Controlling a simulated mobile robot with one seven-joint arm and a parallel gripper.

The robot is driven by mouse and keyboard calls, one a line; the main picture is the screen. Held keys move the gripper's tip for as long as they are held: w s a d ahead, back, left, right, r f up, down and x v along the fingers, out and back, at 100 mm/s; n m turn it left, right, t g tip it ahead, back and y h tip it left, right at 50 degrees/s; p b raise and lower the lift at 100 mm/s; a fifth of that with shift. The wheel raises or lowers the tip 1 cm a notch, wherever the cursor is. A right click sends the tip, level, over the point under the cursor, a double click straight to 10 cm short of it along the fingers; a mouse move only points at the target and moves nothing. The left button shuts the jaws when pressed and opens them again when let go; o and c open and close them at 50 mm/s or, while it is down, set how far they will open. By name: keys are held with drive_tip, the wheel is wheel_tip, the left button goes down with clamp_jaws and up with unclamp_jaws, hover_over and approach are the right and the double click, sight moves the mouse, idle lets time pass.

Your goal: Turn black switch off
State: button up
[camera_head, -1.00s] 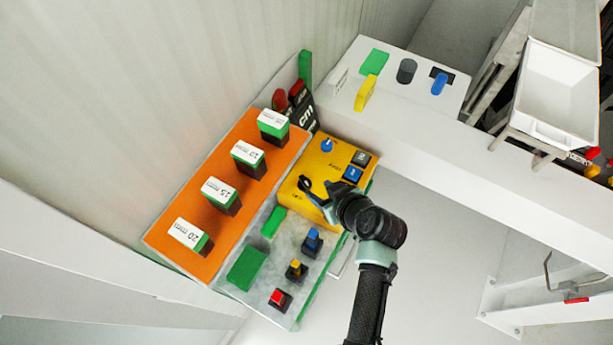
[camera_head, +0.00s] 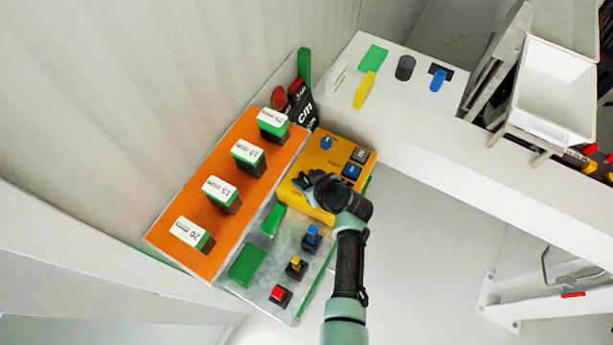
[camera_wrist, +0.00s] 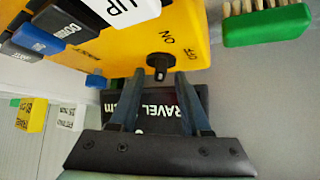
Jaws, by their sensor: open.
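In the wrist view, the black switch (camera_wrist: 160,64) is a small round knob on the face of the yellow box (camera_wrist: 200,15), with ON and OFF printed beside it. My gripper (camera_wrist: 158,76) is open, and its two fingertips lie on either side of the knob in the picture. I cannot tell whether they touch it or which mark it points to. In the head view, my gripper (camera_head: 308,183) is over the near left part of the yellow box (camera_head: 325,165). There the black switch cannot be made out, as the gripper covers that area.
A blue knob (camera_head: 326,143) and a blue button (camera_head: 351,171) are on the yellow box. An orange board (camera_head: 190,210) with upright labelled blocks adjoins it. A grey panel (camera_head: 250,295) with coloured switches lies nearer. A green brush (camera_wrist: 265,24) shows at the wrist view's right.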

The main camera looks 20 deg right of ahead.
clamp_jaws()
drive_tip(key=shift+a, duration=0.1)
drive_tip(key=shift+a+m+h+p, duration=0.1)
drive_tip(key=shift+m+h+p, duration=0.45)
drive_tip(key=shift+m+h, duration=0.2)
drive_tip(key=shift+m+h+p, duration=0.45)
drive_tip(key=shift+m, duration=0.3)
